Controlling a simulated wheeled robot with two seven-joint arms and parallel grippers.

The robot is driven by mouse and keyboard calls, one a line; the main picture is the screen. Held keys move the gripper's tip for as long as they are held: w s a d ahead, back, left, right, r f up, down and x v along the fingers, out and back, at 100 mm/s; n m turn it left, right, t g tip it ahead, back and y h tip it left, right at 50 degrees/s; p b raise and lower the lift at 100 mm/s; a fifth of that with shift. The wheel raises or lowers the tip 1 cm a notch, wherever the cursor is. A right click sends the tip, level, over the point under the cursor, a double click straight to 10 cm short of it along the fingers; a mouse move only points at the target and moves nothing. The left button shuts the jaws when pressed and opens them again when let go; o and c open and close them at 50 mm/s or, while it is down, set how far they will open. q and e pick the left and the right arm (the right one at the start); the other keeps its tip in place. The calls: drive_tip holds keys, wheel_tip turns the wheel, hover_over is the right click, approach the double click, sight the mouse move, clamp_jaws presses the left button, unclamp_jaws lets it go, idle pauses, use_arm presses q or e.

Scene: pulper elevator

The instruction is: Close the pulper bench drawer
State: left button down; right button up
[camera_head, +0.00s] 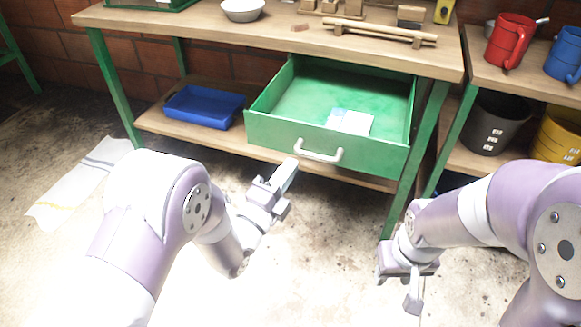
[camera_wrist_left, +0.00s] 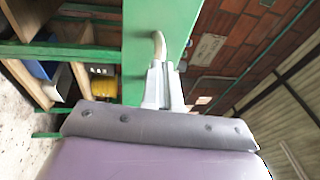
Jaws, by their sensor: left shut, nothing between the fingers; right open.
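The green drawer (camera_head: 270,128) of the wooden-topped bench (camera_head: 200,28) is pulled out, and its inside shows. A white paper-like item (camera_head: 350,121) lies in it. The pale handle (camera_head: 318,155) is on the drawer's front; it also shows in the left wrist view (camera_wrist_left: 159,45). My left gripper (camera_head: 290,168) is shut and empty, with its tips just left of the handle, close to the drawer front. In the left wrist view the fingers (camera_wrist_left: 164,68) point at the handle; I cannot tell whether they touch it. My right gripper (camera_head: 412,290) is open and empty, low and right of the drawer.
A blue tray (camera_head: 203,106) sits on the bench's lower shelf. A white bowl (camera_head: 242,10) and wooden pieces stand on the top. A second bench at right holds red (camera_head: 511,42) and blue mugs, with dark and yellow buckets below. A cloth (camera_head: 80,183) lies on the floor.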

use_arm(q)
drive_tip(key=shift+x, duration=0.9)
use_arm(e)
drive_tip(key=shift+f, duration=0.15)
